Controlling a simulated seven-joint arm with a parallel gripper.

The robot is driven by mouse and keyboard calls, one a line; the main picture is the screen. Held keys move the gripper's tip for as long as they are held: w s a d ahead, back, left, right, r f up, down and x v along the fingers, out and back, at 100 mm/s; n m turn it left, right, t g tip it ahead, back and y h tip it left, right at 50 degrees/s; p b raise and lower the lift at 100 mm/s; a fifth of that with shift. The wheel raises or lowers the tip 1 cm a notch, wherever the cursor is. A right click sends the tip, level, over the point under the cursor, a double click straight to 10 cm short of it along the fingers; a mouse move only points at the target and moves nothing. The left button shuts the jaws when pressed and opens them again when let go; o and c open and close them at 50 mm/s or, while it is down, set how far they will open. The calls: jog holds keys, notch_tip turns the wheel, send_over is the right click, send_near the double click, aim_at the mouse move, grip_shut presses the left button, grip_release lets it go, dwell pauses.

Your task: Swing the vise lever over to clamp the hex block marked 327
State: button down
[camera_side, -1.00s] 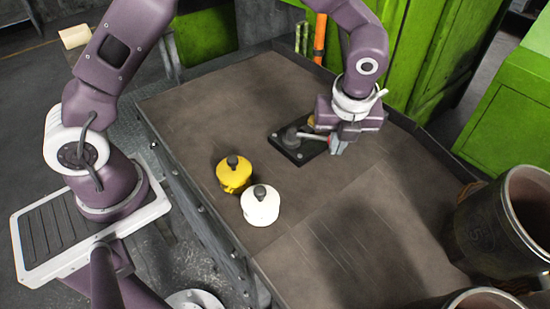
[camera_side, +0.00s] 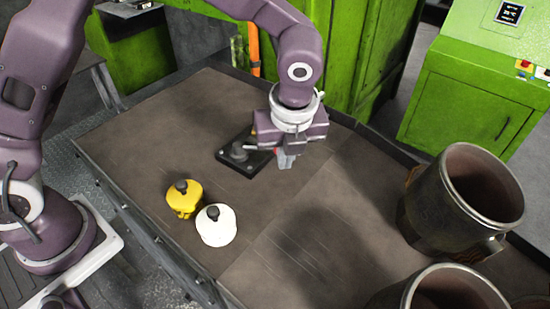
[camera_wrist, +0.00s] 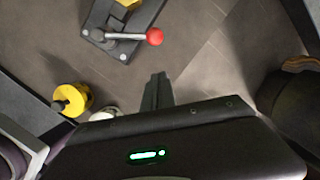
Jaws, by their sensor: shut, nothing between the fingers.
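The vise is a dark base plate (camera_side: 228,157) on the table in the side view, and it also shows at the top of the wrist view (camera_wrist: 95,22). Its grey lever (camera_wrist: 126,36) ends in a red ball knob (camera_wrist: 154,37) and points right in the wrist view. A yellow piece (camera_wrist: 127,3), perhaps the hex block, is cut off by the top edge; no marking is readable. My gripper (camera_wrist: 158,78) is shut and empty, its fingertips apart from the knob in the wrist view. In the side view my gripper (camera_side: 286,160) is just right of the vise and partly hides the lever.
Large dark metal cylinders (camera_side: 440,212) stand at the right. Green cabinets (camera_side: 465,100) are behind the table (camera_side: 330,255).

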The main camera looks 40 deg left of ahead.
jog(key=v, duration=0.6)
jog(key=shift+r, duration=0.25)
jog(key=shift+s, duration=0.15)
jog(key=s+a+r+n+t, duration=0.1)
jog(key=s+a+r+n, duration=0.7)
jog(key=a+r+n, duration=0.15)
jog(key=s+a+n+t+h, duration=0.2)
jog(key=s+a+n, duration=0.4)
jog(key=s+n, duration=0.7)
jog(key=n, duration=0.3)
jog(key=shift+f+n+t, duration=0.3)
jog(key=shift+f+n, duration=0.05)
